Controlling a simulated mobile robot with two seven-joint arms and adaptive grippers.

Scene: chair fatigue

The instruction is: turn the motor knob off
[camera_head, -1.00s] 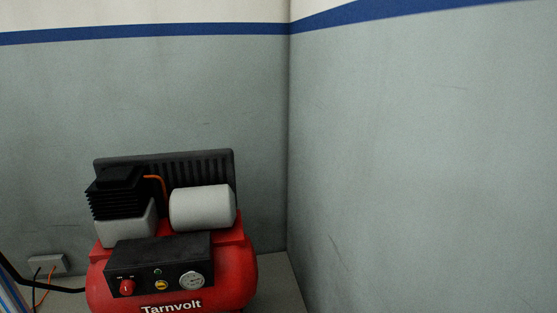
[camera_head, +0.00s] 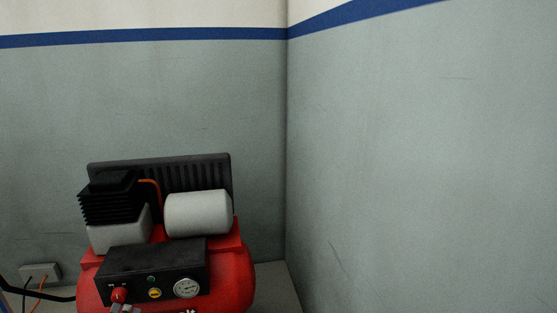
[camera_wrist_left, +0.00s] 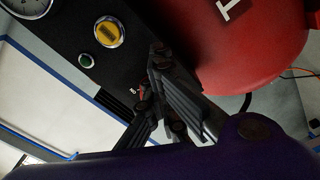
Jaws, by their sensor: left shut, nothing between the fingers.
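The red motor knob (camera_head: 119,295) sits at the left end of the black control panel (camera_head: 180,258) on a red compressor (camera_head: 236,275). In the left wrist view only a small red bit of the knob (camera_wrist_left: 141,91) shows beside the fingers. My left gripper (camera_head: 123,309) shows at the bottom edge of the head view, right at the knob's lower side. In the left wrist view the left gripper (camera_wrist_left: 155,80) is shut and empty, close to the panel face. Whether it touches the knob I cannot tell. My right gripper is in neither view.
A yellow button (camera_head: 155,293), a small green indicator (camera_head: 151,279) and a round gauge (camera_head: 186,288) are on the panel right of the knob. A wall socket (camera_head: 40,271) with cords is at the left. Grey walls meet behind the compressor.

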